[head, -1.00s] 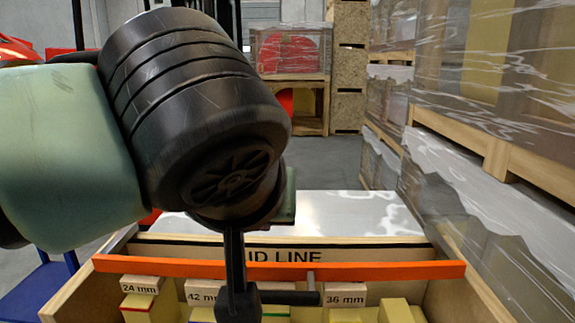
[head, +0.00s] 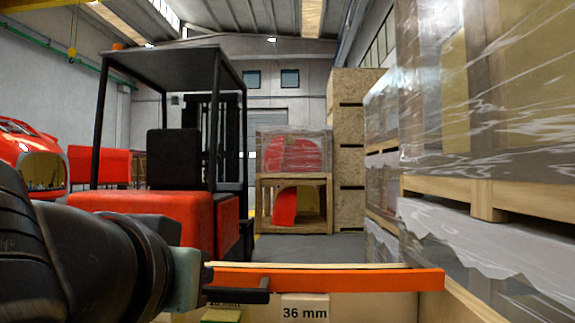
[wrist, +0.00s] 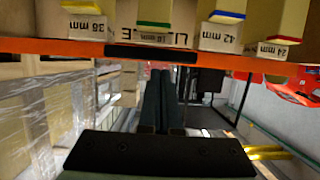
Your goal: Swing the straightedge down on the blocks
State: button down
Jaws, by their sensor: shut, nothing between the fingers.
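The orange straightedge (head: 345,280) runs level across the wooden box in the head view; it also crosses the top of the wrist view (wrist: 250,66). A black handle (wrist: 150,53) sits on it in the wrist view. The blocks stand behind it in the wrist view: yellow-edged (wrist: 82,8), green-edged (wrist: 153,22), blue-edged (wrist: 227,16) and red-edged (wrist: 277,49). In the head view they are mostly hidden. Whether the straightedge touches them cannot be told. My gripper (wrist: 161,74) is shut and empty, its fingertips close by the handle; a gap or contact there is unclear.
A "36 mm" label (head: 305,308) shows below the straightedge. Wrapped pallets (head: 480,120) stand close on the right. A red forklift (head: 165,215) stands behind on the left, and a wooden crate (head: 293,205) further back. Floor between them is open.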

jog(key=shift+f+b, duration=0.4)
jog(key=shift+f, duration=0.1)
jog(key=shift+s+f, duration=0.1)
jog(key=shift+f, duration=0.05)
